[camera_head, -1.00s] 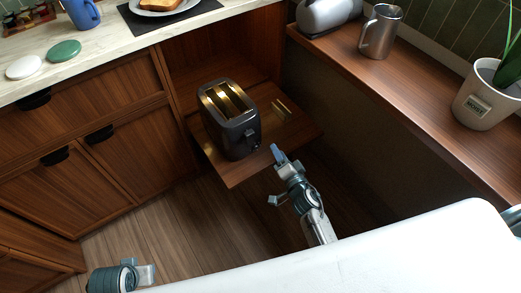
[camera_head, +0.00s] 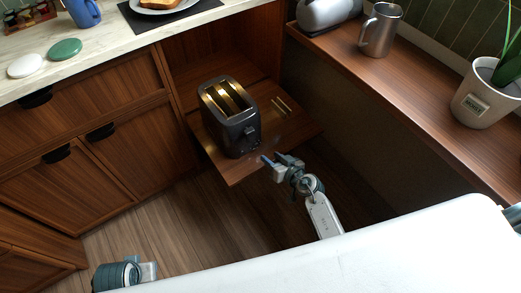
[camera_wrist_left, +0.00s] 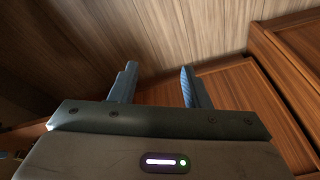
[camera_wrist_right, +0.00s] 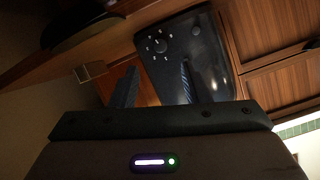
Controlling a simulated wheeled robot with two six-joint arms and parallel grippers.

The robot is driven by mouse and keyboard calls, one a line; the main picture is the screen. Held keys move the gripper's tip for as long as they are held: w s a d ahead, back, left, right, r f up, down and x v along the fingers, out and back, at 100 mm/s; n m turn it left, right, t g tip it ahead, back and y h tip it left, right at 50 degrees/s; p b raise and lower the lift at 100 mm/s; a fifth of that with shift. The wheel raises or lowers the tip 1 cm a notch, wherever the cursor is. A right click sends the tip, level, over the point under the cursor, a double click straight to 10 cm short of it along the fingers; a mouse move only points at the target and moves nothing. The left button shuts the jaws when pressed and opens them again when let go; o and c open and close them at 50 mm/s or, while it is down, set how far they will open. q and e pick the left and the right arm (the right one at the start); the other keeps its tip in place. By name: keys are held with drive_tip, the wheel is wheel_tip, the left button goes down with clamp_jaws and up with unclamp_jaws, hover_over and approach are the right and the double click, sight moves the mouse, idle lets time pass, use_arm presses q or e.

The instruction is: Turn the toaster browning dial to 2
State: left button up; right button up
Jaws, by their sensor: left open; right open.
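The dark toaster (camera_head: 243,137), with two lit slots on top, stands on a pull-out wooden shelf (camera_head: 232,177). In the right wrist view its end face (camera_wrist_right: 205,50) shows a round dial (camera_wrist_right: 162,46) ringed by pale marks; I cannot read its setting. My right gripper (camera_head: 274,160) is open and empty, in front of the toaster's dial end and apart from it. In the right wrist view the dial lies between and beyond the open fingertips (camera_wrist_right: 157,68). My left gripper (camera_head: 150,271) is low at the left, open and empty over the floor (camera_wrist_left: 158,70).
Brass-coloured strips (camera_head: 282,105) lie on the shelf right of the toaster. A wooden ledge (camera_head: 420,95) at the right holds a metal jug (camera_head: 379,32) and a potted plant (camera_head: 488,95). The marble counter (camera_head: 105,45) is at upper left. The floor in front of the cabinets is clear.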

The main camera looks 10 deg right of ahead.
sight(257, 146)
drive_tip(key=b+x, duration=0.2)
drive_tip(key=x, duration=0.3)
drive_tip(key=shift+w+f, duration=0.2)
drive_tip(key=shift+w, duration=0.05)
drive_tip(key=shift+w+a+f+b, duration=0.3)
drive_tip(key=shift+w+b, duration=0.1)
drive_tip(key=shift+w, duration=0.15)
drive_tip(key=shift+w+a, duration=0.2)
drive_tip(key=shift+w, duration=0.3)
use_arm(q)
wheel_tip(257, 146, up, 8)
drive_tip(key=s+d+t, duration=0.1)
drive_tip(key=shift+d+t, duration=0.3)
use_arm(e)
clamp_jaws()
use_arm(q)
drive_tip(key=shift+r, duration=0.1)
